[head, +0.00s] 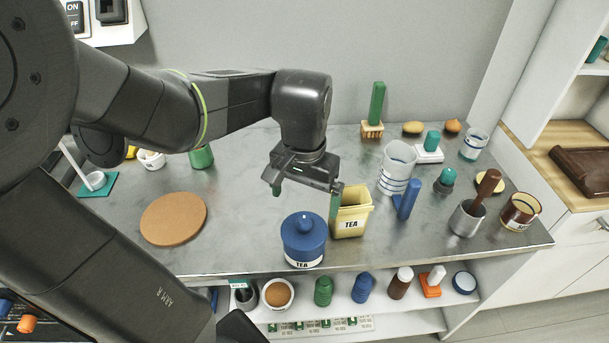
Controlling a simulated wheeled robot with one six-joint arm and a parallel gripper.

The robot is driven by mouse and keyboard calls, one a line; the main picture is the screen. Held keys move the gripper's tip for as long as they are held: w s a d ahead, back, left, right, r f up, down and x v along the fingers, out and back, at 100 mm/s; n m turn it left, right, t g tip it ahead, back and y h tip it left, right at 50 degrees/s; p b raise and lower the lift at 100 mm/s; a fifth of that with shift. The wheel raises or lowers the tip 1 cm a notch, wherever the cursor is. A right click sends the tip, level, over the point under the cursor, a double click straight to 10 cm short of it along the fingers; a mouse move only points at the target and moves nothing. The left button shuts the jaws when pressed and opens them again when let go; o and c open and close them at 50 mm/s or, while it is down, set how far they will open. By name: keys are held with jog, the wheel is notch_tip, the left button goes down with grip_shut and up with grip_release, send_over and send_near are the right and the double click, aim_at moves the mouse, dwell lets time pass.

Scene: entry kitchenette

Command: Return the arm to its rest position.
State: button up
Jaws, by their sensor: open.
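My gripper (305,198) hangs from my arm above the metal counter (245,205), pointing down. Its two green-tipped fingers are spread apart with nothing held between them. A blue lidded jar labelled TEA (303,240) stands upright just below and in front of the gripper. A yellow open container labelled TEA (352,213) stands right of the jar, and the right finger overlaps its left edge in the picture. I cannot tell whether they touch. My arm reaches in from the left and hides part of the counter's left side.
A cork mat (174,218) lies left. A clear striped jug (397,167), a blue object (408,200), a metal cup with a brown handle (467,218) and a brown-rimmed pot (519,212) stand right. A green-handled brush (375,110) is behind. A lower shelf (400,322) holds several small items.

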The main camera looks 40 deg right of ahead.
aim_at(304, 219)
notch_tip(304, 219, up, 5)
jog(key=shift+r, duration=0.1)
dwell(0.4)
notch_tip(304, 219, down, 14)
jog(key=shift+r, duration=0.5)
dwell(0.4)
